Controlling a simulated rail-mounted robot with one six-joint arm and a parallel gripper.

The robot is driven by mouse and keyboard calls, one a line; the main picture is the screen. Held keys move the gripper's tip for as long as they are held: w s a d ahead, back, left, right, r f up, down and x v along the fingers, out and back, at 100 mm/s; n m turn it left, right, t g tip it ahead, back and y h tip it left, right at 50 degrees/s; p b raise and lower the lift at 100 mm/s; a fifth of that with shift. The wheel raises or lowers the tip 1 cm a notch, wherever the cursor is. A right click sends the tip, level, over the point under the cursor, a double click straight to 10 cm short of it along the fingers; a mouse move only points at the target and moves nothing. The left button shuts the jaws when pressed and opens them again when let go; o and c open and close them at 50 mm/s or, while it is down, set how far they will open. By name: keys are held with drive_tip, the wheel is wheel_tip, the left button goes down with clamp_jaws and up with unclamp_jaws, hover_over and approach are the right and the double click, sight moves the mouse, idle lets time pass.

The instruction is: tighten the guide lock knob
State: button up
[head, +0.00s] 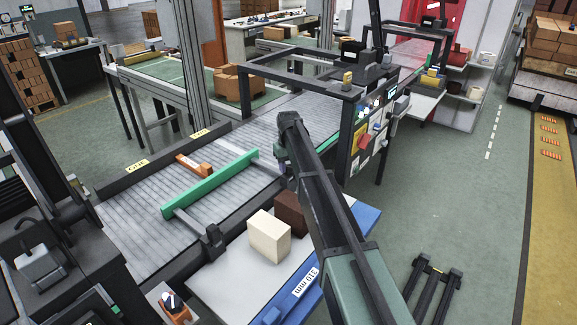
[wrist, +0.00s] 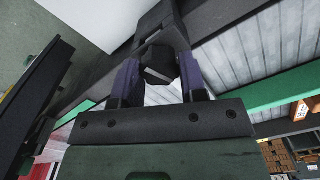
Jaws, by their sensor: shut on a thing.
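The guide lock knob (wrist: 159,73) is a dark, faceted knob in the middle of the wrist view. My gripper (wrist: 158,62) has its two purple fingers on either side of the knob and is shut on it. In the head view only a sliver of my gripper (head: 282,167) shows beside the conveyor's near edge; my arm hides the knob there. The green guide rail (head: 210,184) lies along the roller conveyor, carried on grey rods. A dark clamp (head: 212,241) holds the left rod at the near edge.
A cream block (head: 269,237) and a dark brown block (head: 291,213) stand on the grey-topped side table (head: 225,285), left of my arm. An orange piece (head: 193,166) lies on the conveyor (head: 130,215) behind the rail. A dark frame (head: 300,88) spans the conveyor farther back.

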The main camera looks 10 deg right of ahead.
sight(289, 166)
drive_tip(key=m, duration=0.4)
drive_tip(key=shift+m, duration=2.3)
drive_tip(key=o, duration=0.9)
drive_tip(key=shift+r, duration=0.1)
wheel_tip(289, 166, up, 11)
drive_tip(key=p, duration=1.1)
